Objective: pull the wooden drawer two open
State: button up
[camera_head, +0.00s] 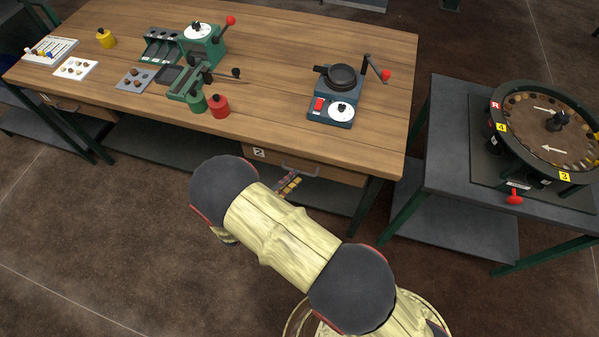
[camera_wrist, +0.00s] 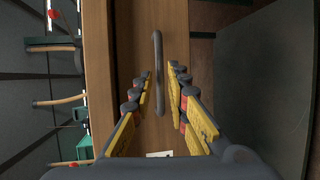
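Drawer two (camera_head: 330,172) is the wooden drawer under the right end of the workbench, marked with a white "2" label (camera_head: 259,153). It looks shut, its front close under the tabletop edge. Its dark bar handle (camera_head: 302,168) is partly hidden near my gripper (camera_head: 289,184). In the wrist view the handle (camera_wrist: 157,50) runs up and down across the drawer's wooden front (camera_wrist: 172,130). My gripper (camera_wrist: 160,72) is open, with yellow-padded fingers on either side of the handle. Gaps show between the handle and both fingers. I cannot tell how deep the fingertips reach.
The wooden workbench (camera_head: 300,50) carries a heating device with a crank (camera_head: 335,95), a green machine (camera_head: 195,50) and small containers. Another drawer (camera_head: 75,106) is at the left. A grey table with a round turntable (camera_head: 545,125) stands right. Brown floor (camera_head: 120,230) in front is clear.

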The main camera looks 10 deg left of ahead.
jog(key=shift+b+x, duration=0.4)
jog(key=shift+x, duration=1.55)
jog(key=shift+c, duration=0.2)
jog(key=c, duration=0.4)
